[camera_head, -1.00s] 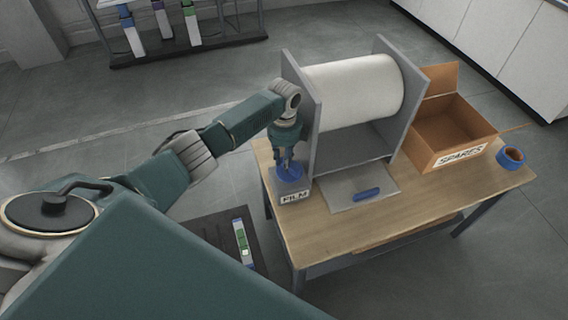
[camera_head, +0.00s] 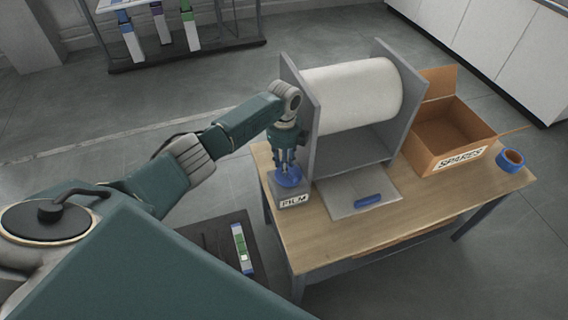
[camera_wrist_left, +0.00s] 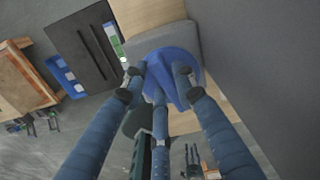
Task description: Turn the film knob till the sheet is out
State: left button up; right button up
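The film knob (camera_head: 293,181) is a blue disc with a raised ridge, on a grey box (camera_head: 293,201) labelled FILM at the table's left edge. My left gripper (camera_head: 287,168) points down at the knob. In the left wrist view its fingers (camera_wrist_left: 160,78) reach either side of the ridge on the knob (camera_wrist_left: 172,58); whether they press on it is unclear. Beside the box, a big white roll (camera_head: 352,94) sits between two grey side plates (camera_head: 306,115). A grey plate (camera_head: 340,192) with a blue handle (camera_head: 368,200) lies below it. No loose sheet shows. My right gripper is out of view.
An open cardboard box (camera_head: 458,160) labelled SPARES and a blue tape roll (camera_head: 510,160) stand on the right of the wooden table (camera_head: 415,217). The front of the tabletop is clear. A rack (camera_head: 190,50) stands at the back left.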

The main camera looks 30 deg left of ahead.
pick_arm(q)
jog(key=shift+o, duration=0.8)
notch_tip(320, 180, up, 12)
dwell(0.3)
